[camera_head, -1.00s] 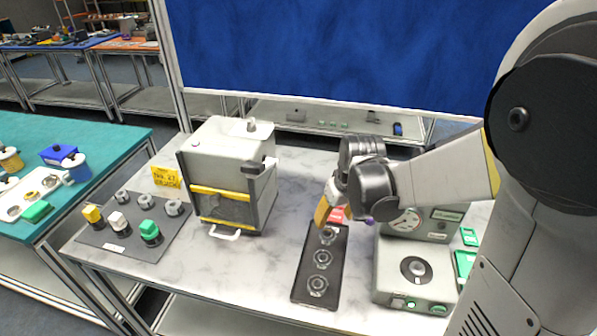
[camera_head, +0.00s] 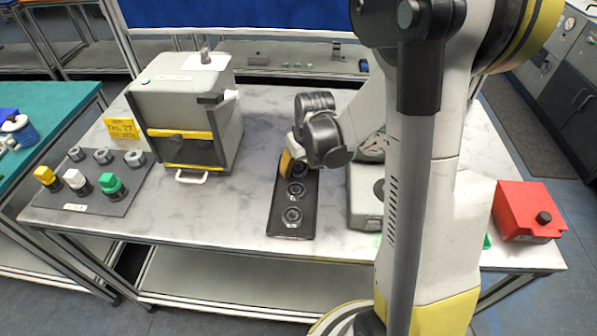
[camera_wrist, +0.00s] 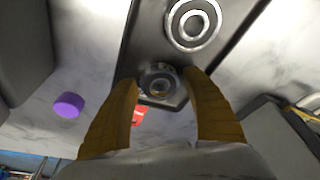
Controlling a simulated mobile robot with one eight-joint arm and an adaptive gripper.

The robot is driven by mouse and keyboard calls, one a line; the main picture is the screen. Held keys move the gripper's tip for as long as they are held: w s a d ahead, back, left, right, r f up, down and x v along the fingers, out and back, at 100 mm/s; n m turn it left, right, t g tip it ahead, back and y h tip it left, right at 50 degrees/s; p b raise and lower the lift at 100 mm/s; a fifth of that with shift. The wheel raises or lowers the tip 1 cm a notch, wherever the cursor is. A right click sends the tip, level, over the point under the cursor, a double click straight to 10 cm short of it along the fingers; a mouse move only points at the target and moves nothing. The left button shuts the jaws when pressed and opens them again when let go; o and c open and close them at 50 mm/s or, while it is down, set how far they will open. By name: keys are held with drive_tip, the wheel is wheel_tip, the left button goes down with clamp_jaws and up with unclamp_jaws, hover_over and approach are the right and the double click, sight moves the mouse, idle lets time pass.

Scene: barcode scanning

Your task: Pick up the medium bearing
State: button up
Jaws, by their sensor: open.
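A black tray (camera_head: 274,222) holds three metal ring bearings in a row: a near one (camera_head: 292,216), a middle one (camera_head: 297,188) and a far one (camera_head: 300,169), partly hidden by my gripper. I cannot tell for sure which is the medium bearing. My gripper (camera_head: 289,163) is over the tray's far end. In the wrist view my gripper (camera_wrist: 161,78) is open, its yellow fingers on either side of the far bearing (camera_wrist: 159,82); I cannot tell whether they touch it. The middle bearing (camera_wrist: 193,22) lies clear of the fingers.
A grey device (camera_head: 364,205) stands close right of the tray. A grey box machine (camera_head: 185,105) stands to the left, with a mat of buttons and nuts (camera_head: 110,196) farther left. A purple cap (camera_wrist: 69,105) and a red label (camera_wrist: 138,115) show near the fingers. A red box (camera_head: 527,211) is at right.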

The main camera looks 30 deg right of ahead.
drive_tip(key=shift+r, duration=0.1)
drive_tip(key=c, duration=1.1)
